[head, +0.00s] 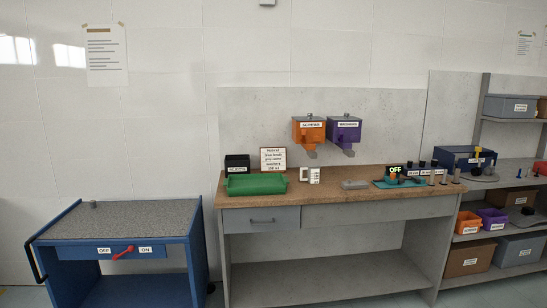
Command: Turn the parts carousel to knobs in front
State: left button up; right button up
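No parts carousel can be made out for certain. A dark round item (485,178) lies on the shelf unit at the right, beside a blue box (462,154), but it is too small to tell what it is. Small labelled holders (412,171) with dark tops stand at the right end of the workbench (330,193); their labels are too small to read. Neither of my grippers is in view.
A green tray (255,184), a small sign (273,158) and a teal mat (400,184) by an OFF display (395,170) are on the workbench. Orange (309,133) and purple (344,134) dispensers hang above. A blue cart (120,222) stands left, its top mostly clear.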

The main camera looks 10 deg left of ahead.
aim_at(466, 165)
jog(key=i+z, duration=0.45)
jog(key=z, duration=0.2)
jog(key=i+j+z, duration=0.2)
jog(key=z, duration=0.15)
